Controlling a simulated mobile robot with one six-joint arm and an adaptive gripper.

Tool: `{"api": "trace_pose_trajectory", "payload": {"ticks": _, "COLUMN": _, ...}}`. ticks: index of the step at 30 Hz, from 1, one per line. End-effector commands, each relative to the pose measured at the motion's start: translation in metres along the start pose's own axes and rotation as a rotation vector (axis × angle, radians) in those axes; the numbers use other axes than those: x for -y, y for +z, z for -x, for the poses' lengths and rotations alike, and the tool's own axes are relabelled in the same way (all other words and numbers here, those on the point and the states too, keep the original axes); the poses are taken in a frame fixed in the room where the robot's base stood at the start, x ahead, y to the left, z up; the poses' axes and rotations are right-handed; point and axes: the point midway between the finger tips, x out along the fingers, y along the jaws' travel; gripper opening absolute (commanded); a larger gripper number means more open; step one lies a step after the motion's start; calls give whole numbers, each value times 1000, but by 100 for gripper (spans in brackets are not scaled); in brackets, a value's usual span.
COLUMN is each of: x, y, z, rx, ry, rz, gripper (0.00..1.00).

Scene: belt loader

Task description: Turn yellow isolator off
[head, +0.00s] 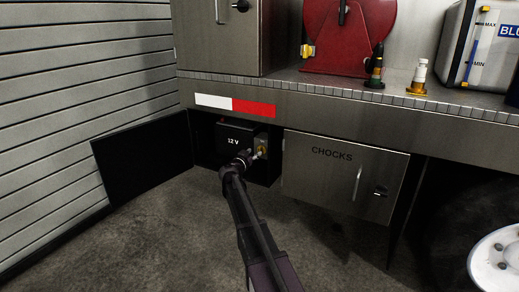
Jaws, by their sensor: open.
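The yellow isolator (263,150) is a small yellow spot on a pale plate inside an open dark compartment under the counter. It is right of the black battery marked 12 V (233,138). My gripper (253,154) is open at the compartment mouth, its tips close in front of the isolator's lower left. I cannot tell whether the tips touch it. The gripper is small in view and partly covers the area below the isolator, so the isolator's handle position is not clear.
The compartment's black door (145,160) hangs open to the left. A closed cabinet marked CHOCKS (335,180) with a handle stands just right. The counter (440,105) overhangs above, carrying a red reel (345,35). The floor in front is clear.

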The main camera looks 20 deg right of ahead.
Motion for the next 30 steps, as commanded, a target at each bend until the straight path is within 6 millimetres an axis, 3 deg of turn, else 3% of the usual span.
{"api": "trace_pose_trajectory", "payload": {"ticks": 3, "x": 1, "y": 0, "z": -21, "rx": 0, "ry": 2, "rz": 0, "gripper": 56}}
{"api": "trace_pose_trajectory", "payload": {"ticks": 12, "x": 1, "y": 0, "z": -51, "rx": 0, "ry": 0, "rz": 0, "gripper": 56}}
{"api": "trace_pose_trajectory", "payload": {"ticks": 26, "x": 0, "y": 0, "z": -57, "rx": 0, "ry": -1, "rz": 0, "gripper": 56}}
{"api": "trace_pose_trajectory", "payload": {"ticks": 30, "x": 0, "y": 0, "z": -57, "rx": 0, "ry": -1, "rz": 0, "gripper": 14}}
